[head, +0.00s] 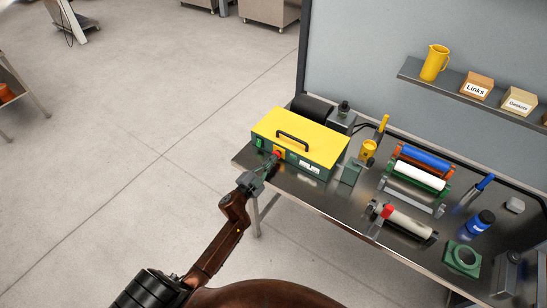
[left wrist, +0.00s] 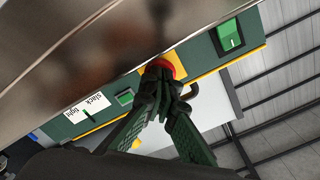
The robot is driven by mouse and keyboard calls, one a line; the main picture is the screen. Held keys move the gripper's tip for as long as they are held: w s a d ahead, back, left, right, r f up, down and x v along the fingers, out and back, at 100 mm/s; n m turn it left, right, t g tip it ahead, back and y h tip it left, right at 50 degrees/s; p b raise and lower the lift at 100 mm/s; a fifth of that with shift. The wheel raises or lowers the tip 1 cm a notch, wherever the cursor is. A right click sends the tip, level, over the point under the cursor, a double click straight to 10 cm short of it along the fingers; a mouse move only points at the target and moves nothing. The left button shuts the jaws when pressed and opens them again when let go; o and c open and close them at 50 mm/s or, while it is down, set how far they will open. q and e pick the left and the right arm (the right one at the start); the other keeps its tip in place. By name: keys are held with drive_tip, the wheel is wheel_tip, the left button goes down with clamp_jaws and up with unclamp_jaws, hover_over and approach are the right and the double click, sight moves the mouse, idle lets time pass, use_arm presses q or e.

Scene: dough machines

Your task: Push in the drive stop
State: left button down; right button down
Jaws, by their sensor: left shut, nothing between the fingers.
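The drive stop is a red button (head: 278,153) on a yellow plate, on the front of a green machine box (head: 318,171) with a yellow lid (head: 314,133). It also shows in the left wrist view (left wrist: 175,63), partly hidden behind my fingers. My left gripper (head: 271,162) is shut and empty, with its fingertips right at the button's face. In the left wrist view the closed fingertips (left wrist: 158,69) overlap the red button and seem to touch it. I cannot tell how far in the button is. My right gripper is in neither view.
A green switch (left wrist: 229,37) and another small green button (left wrist: 125,97) flank the stop on the same panel. The box stands at the left end of a metal bench (head: 335,210). Rollers (head: 420,170) and tools lie to its right. The floor before the bench is clear.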

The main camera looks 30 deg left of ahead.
use_arm(q)
drive_tip(key=shift+w+r, duration=0.1)
idle(0.3)
drive_tip(key=shift+s, duration=0.4)
drive_tip(key=shift+s+a+p, duration=0.15)
drive_tip(key=shift+s+p, duration=0.7)
drive_tip(key=shift+s, duration=1.25)
drive_tip(key=s+a, duration=0.1)
drive_tip(key=s, duration=1.1)
